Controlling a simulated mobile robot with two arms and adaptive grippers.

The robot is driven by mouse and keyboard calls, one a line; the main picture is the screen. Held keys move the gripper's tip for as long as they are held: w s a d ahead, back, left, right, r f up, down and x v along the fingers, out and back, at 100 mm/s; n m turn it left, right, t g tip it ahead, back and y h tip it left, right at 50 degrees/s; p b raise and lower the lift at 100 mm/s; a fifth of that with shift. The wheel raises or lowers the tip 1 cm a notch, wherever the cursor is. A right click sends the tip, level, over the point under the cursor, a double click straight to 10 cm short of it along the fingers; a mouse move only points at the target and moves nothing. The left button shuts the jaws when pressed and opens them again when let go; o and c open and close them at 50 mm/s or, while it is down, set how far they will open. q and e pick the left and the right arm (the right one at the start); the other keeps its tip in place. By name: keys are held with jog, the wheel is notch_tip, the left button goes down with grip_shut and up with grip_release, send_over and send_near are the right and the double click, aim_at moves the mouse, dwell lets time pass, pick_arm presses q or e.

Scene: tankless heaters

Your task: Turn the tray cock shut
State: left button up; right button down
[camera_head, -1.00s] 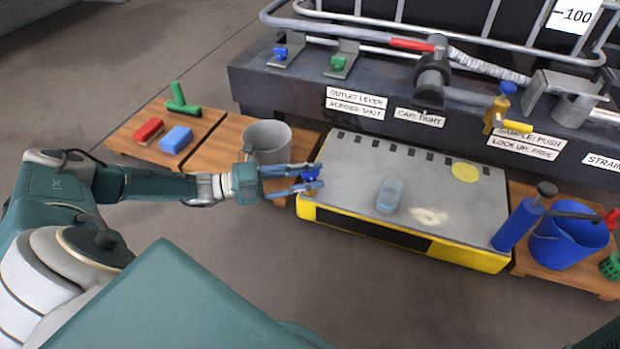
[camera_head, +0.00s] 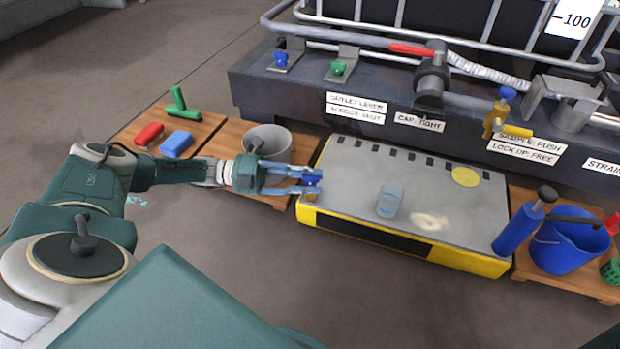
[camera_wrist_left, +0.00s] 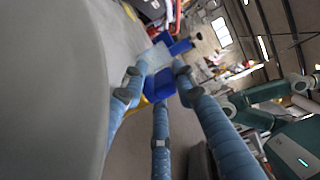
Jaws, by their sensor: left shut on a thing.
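The grey tray (camera_head: 350,205) with yellow sides sits low in front of the tank. Its small blue cock handle (camera_head: 313,178) is at the tray's left front corner. My left gripper (camera_head: 307,180) reaches in from the left, with its blue fingers shut on this handle. My right gripper is not in view.
A grey bucket (camera_head: 268,143) stands close behind my left gripper. A translucent block (camera_head: 390,201) lies on the tray. A blue pump (camera_head: 519,224) and a blue bucket (camera_head: 570,247) stand at the right. A brass tap (camera_head: 496,117) hangs above the tray's back.

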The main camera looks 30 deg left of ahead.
pick_arm(q)
jog(key=o, duration=1.1)
jog(key=shift+w+d, duration=0.1)
jog(key=v, duration=1.2)
jog(key=shift+c, duration=0.2)
